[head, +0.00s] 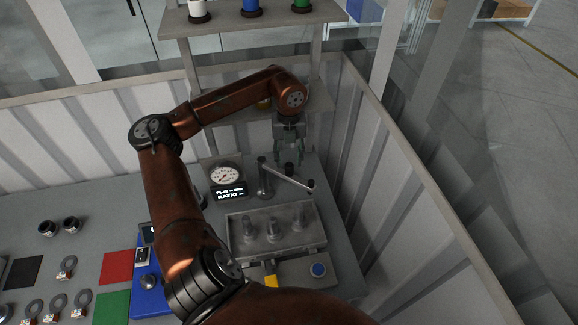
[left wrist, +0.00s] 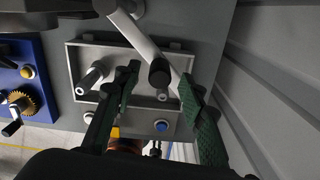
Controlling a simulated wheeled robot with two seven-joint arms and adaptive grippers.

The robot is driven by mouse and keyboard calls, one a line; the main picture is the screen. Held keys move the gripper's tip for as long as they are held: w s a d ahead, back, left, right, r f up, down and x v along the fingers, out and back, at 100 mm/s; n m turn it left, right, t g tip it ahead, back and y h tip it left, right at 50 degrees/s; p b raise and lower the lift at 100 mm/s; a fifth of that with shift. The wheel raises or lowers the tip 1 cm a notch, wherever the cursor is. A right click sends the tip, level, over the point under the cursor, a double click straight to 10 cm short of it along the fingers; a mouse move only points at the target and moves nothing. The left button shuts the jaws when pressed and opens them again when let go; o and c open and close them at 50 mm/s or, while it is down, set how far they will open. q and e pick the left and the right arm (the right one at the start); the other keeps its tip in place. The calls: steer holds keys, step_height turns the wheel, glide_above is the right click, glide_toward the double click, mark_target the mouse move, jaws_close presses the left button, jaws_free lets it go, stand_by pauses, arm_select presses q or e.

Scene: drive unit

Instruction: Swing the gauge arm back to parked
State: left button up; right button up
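The gauge arm (head: 290,179) is a pale bar reaching right from an upright post (head: 264,182), behind the grey tray. In the left wrist view the gauge arm (left wrist: 138,38) comes down from the top, with a black knob (left wrist: 160,72) near its lower end. My left gripper (head: 289,156) points down above and behind the bar. Its two green fingers are apart, and in the left wrist view (left wrist: 160,82) the knob appears between the fingertips. I see no contact, but the height gap is hard to judge. My right gripper is not in view.
A grey tray (head: 314,238) with several upright pins stands in front of the gauge arm. A dial (head: 226,175) and a lit ratio display (head: 229,192) stand to its left. A ribbed wall (head: 400,215) bounds the right, and a shelf (head: 255,20) stands behind.

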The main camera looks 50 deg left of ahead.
arm_select(q)
step_height(320, 180, up, 8)
stand_by(0.5)
